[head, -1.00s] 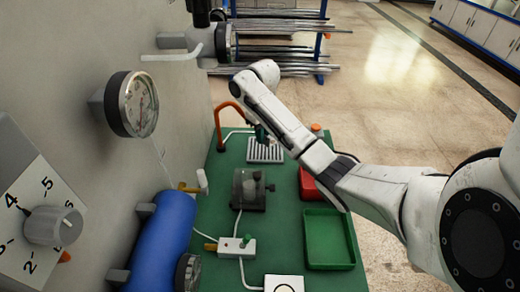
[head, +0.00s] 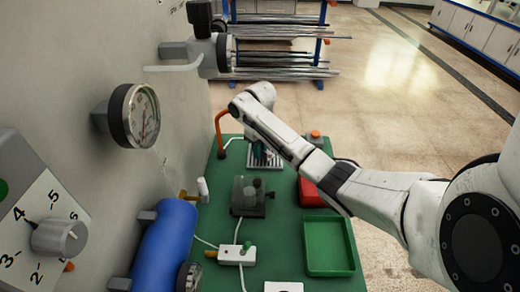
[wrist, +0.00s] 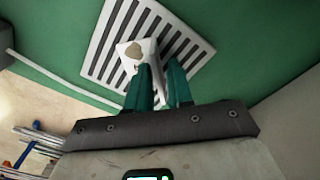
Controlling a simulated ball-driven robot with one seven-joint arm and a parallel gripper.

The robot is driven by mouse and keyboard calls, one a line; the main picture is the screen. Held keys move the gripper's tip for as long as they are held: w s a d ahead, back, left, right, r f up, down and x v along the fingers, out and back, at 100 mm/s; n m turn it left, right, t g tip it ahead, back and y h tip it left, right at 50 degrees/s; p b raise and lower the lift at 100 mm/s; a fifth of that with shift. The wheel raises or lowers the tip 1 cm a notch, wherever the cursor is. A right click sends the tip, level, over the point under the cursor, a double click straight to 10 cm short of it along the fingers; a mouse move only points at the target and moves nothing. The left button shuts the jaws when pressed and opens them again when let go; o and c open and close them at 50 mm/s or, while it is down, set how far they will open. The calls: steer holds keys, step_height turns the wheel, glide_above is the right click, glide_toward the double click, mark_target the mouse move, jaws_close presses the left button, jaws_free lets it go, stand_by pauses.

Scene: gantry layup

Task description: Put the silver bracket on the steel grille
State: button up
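The steel grille (wrist: 190,40) is a pale slatted plate lying on the green bench top; in the head view it shows at the far end (head: 272,162), partly covered by my arm. The silver bracket (wrist: 134,48) is a small pale angled piece with a brownish patch. It is over the grille in the wrist view, its lower part between my teal fingers. My gripper (wrist: 157,78) is closed around that part. Whether the bracket touches the grille I cannot tell. In the head view my gripper (head: 260,152) is over the grille and the bracket is hidden.
On the green bench (head: 285,225) stand a dark clamp block (head: 247,197), a green tray (head: 329,247), a red bin (head: 310,193) and a white switch box (head: 237,255). An orange bent pipe (head: 220,130) rises beside the grille. A wall with a gauge (head: 135,114) borders the left.

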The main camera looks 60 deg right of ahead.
steer(key=shift+o, duration=1)
step_height(320, 180, up, 12)
steer(key=p, duration=0.4)
steer(key=shift+r, duration=0.15)
